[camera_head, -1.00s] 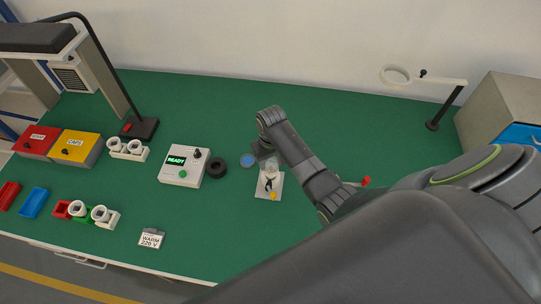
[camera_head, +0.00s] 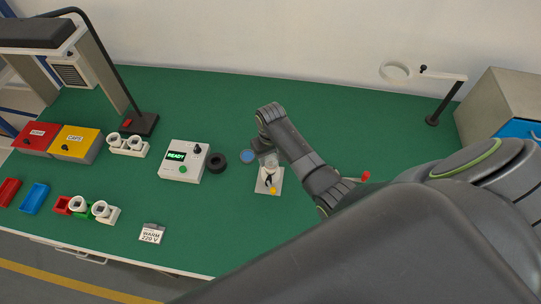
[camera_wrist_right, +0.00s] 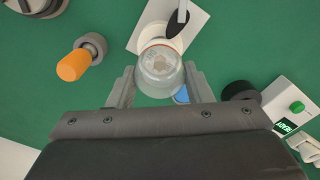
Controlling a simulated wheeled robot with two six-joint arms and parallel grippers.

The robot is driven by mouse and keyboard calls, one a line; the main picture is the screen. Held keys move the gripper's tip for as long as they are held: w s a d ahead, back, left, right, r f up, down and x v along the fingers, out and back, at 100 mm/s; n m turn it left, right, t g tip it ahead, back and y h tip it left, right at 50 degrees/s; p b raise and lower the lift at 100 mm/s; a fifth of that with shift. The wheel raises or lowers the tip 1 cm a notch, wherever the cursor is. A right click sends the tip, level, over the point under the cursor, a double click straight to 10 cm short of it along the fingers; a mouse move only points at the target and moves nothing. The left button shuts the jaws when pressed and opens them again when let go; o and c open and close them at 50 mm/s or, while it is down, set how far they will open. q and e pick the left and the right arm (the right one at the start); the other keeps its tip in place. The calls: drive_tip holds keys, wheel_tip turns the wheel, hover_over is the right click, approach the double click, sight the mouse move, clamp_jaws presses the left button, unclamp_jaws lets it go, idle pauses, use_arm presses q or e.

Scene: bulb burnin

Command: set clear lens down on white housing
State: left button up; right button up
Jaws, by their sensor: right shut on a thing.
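My right gripper (camera_wrist_right: 158,84) is shut on the clear lens (camera_wrist_right: 158,68), a transparent cup shape held between its two fingers. In the head view my right gripper (camera_head: 266,152) is over the back of a small white base plate (camera_head: 262,187). The white housing (camera_wrist_right: 157,40) is a round white part on that plate. In the wrist view the lens overlaps it; I cannot tell whether they touch. My left gripper is not in view.
A blue disc (camera_head: 248,156), a black ring (camera_head: 217,161) and a white box reading READY (camera_head: 176,170) stand left of the plate. An orange-handled tool (camera_wrist_right: 74,64) lies on the other side. Green table is clear in front of the plate.

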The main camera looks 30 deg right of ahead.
drive_tip(key=shift+f, duration=0.6)
idle(0.7)
drive_tip(key=o, duration=1)
